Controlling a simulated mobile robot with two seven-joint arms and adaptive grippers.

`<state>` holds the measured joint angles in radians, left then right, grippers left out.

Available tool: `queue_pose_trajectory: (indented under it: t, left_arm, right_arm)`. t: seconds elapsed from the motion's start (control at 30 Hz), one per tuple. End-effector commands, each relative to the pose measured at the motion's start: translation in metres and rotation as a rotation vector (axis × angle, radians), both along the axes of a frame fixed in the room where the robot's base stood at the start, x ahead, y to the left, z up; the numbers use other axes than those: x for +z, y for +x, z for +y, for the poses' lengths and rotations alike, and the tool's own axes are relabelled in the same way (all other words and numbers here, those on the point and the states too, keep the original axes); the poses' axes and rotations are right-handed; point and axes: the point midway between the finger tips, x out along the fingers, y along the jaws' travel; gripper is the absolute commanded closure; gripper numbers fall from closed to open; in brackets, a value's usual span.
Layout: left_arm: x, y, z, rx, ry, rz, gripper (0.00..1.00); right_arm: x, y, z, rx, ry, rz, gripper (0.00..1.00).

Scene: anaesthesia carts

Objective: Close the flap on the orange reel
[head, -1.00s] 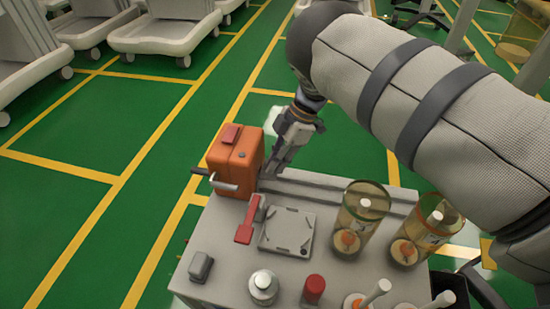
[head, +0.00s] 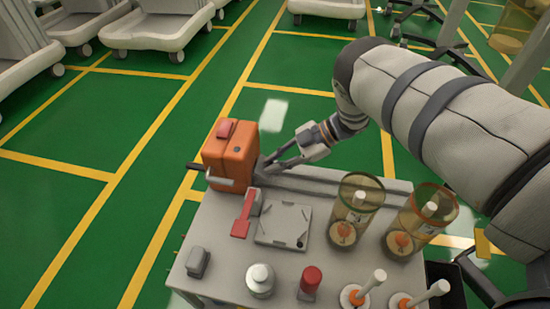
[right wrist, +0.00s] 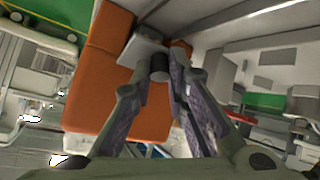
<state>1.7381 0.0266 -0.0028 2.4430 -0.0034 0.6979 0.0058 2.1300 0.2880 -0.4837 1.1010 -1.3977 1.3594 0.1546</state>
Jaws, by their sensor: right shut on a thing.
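The orange reel (head: 230,155), a boxy orange case with a red piece on top and a metal handle at its front, stands upright at the cart's far left corner. My right gripper (head: 268,167) reaches in low from the right to the reel's right side. In the right wrist view, the orange reel (right wrist: 99,88) fills the left. There the fingertips (right wrist: 163,68) are closed around a small dark piece by a grey plate, which seems to be the flap (right wrist: 146,52). The fingers hide much of it, and its angle cannot be told. My left gripper is not in view.
On the grey cart top (head: 222,235) are a red-handled item (head: 243,215), a square grey plate (head: 284,226), two amber jars (head: 355,205), a silver-capped bottle (head: 260,280) and a red-capped one (head: 311,281). Green floor lies open left of the cart.

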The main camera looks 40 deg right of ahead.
Motion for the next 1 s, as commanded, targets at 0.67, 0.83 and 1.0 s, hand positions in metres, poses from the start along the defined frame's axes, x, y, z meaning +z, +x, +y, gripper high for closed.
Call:
queue_pose_trajectory:
  t: [0.67,0.83,1.0]
  left_arm:
    - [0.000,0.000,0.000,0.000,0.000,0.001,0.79]
    - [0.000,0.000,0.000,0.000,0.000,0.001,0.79]
    - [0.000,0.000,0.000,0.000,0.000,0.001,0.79]
  right_arm:
    - [-0.001,0.000,0.000,0.000,0.006,-0.006,0.65]
    - [0.000,-0.001,-0.001,-0.001,0.006,-0.007,0.65]
    - [0.017,-0.012,-0.023,-0.004,0.004,-0.006,0.65]
